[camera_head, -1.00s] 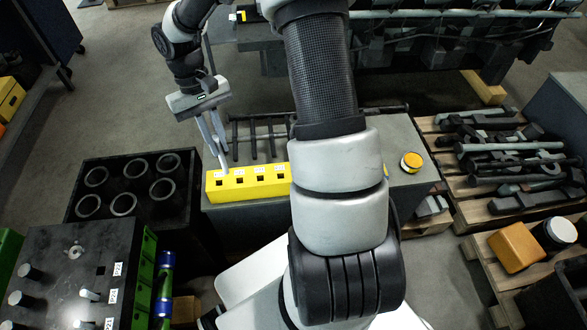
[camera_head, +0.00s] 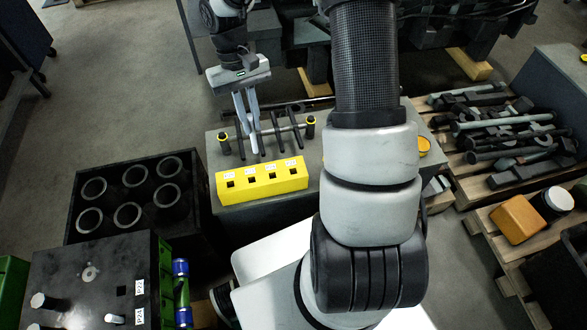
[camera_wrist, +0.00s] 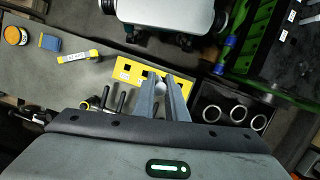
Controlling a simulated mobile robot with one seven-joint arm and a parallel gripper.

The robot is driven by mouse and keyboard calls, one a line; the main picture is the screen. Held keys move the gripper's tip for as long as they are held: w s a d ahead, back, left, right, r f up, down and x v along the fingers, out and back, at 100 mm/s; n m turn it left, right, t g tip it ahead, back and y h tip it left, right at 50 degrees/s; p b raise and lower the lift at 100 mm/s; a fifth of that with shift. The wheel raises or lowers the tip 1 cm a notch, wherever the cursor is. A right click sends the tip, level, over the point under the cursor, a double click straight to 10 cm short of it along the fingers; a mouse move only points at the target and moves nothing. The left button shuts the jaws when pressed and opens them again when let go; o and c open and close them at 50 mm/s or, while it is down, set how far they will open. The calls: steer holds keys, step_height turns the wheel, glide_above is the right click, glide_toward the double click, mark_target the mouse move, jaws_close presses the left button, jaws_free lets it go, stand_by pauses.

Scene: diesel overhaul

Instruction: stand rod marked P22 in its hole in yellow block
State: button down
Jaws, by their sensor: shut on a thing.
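The yellow block (camera_head: 262,184) stands on the grey bench top in the head view, with a row of square holes and small white labels along its top. It also shows in the wrist view (camera_wrist: 128,75). My gripper (camera_head: 256,143) is just behind the block's middle, fingers pointing down, shut on what seems to be a rod. The held rod is mostly hidden by the fingers, and I cannot read a P22 mark. In the wrist view my gripper (camera_wrist: 167,82) reaches toward the block. Other dark rods (camera_head: 279,132) lie on the bench behind the block.
A black crate with round sleeves (camera_head: 72,213) stands left of the bench. Pallets of tools (camera_head: 500,130) lie to the right. My arm covers part of the bench's right side.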

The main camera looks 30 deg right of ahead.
steer(key=d+f+n+h+b, duration=0.2)
steer(key=d+f+n+b, duration=0.4)
steer(key=d+f, duration=0.5)
step_height(320, 180, down, 3)
steer(key=shift+s+d+f+n+t, duration=0.15)
steer(key=shift+s+n+t, duration=0.2)
steer(key=shift+n, duration=0.75)
steer(key=shift+w, duration=0.1)
steer(key=shift+f+b, duration=3.5)
steer(key=shift+f, duration=1.55)
steer(key=c, duration=1.7)
jaws_free()
